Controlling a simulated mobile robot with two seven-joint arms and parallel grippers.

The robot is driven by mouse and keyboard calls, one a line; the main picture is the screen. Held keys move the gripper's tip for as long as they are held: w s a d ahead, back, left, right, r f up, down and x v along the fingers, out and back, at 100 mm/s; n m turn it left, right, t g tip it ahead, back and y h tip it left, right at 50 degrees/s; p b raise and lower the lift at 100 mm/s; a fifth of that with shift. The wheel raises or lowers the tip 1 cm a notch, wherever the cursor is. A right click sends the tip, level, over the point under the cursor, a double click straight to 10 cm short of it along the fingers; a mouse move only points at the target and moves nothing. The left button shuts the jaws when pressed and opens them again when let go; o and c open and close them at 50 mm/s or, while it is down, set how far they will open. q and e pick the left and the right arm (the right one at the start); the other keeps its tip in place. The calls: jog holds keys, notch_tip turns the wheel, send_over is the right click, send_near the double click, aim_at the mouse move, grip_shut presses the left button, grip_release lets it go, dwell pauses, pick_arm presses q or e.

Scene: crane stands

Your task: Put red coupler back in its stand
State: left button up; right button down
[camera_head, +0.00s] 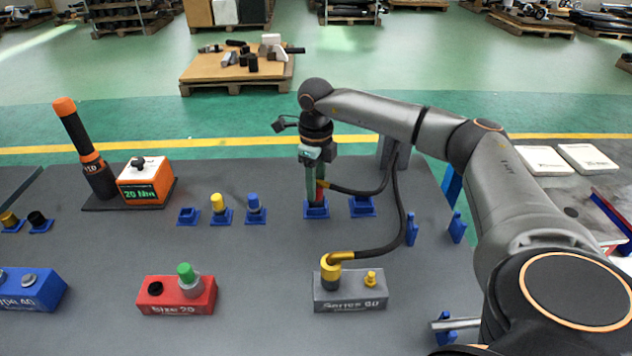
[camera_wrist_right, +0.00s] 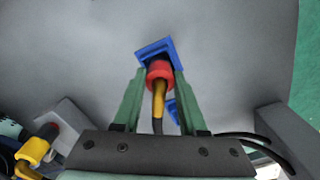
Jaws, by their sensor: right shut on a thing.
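The red coupler (camera_head: 320,187) is held between the green fingers of my right gripper (camera_head: 314,199). In the right wrist view, my right gripper (camera_wrist_right: 158,75) is shut on the red coupler (camera_wrist_right: 160,72), with its yellow sleeve and black hose trailing toward the camera. The coupler's blue stand (camera_head: 316,211) is right below the fingertips. It also shows just beyond the coupler in the right wrist view (camera_wrist_right: 154,49). Whether the coupler is seated in the stand or just above it, I cannot tell; the fingers partly hide it. My left gripper is not in view.
An empty blue stand (camera_head: 362,207) is just right. Yellow (camera_head: 218,203) and blue (camera_head: 253,202) couplers stand to the left. A red block (camera_head: 176,297) is front left.

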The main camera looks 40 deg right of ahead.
jog(key=shift+f, duration=0.4)
jog(key=shift+c, duration=1.9)
grip_release()
notch_tip(320, 180, up, 5)
jog(key=p, duration=0.4)
jog(key=shift+r, duration=0.1)
